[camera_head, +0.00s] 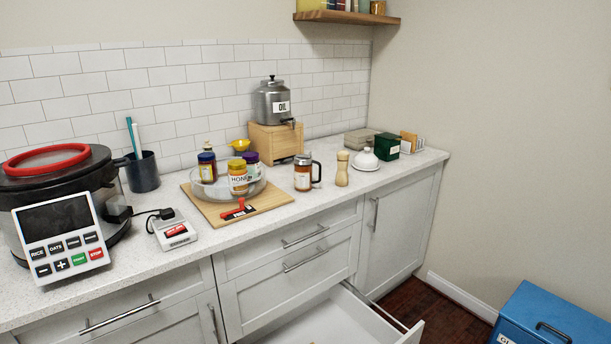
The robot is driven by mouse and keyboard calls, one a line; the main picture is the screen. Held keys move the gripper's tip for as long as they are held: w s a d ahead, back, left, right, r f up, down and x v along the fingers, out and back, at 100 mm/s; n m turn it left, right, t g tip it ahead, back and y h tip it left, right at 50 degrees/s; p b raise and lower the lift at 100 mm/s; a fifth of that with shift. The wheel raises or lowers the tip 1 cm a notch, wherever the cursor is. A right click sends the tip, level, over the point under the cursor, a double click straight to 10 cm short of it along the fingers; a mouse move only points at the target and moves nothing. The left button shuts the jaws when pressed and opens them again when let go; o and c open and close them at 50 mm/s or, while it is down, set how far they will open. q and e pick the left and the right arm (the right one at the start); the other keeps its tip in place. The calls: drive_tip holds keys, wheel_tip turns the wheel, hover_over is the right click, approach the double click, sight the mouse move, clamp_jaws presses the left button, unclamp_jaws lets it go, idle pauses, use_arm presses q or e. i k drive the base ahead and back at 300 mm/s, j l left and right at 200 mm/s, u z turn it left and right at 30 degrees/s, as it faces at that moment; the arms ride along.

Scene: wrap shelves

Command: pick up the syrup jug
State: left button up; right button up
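A small amber jug with a dark handle on its right side and a pale label, which looks like the syrup jug (302,178), stands upright on the white counter. It is right of the wooden board and left of a wooden shaker. The label is too small to read. The handle is in plain view, and nothing covers the jug. Neither of my grippers shows in the head view.
A clear bowl (209,190) with several jars sits on a wooden board (276,204). A metal oil dispenser (270,101) on a wooden stand is behind the jug. The wooden shaker (342,169) is close by. An open drawer (335,320) juts out below the counter.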

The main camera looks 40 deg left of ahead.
sight(303, 167)
drive_tip(key=i+u, duration=0.15)
drive_tip(key=u, duration=1.6)
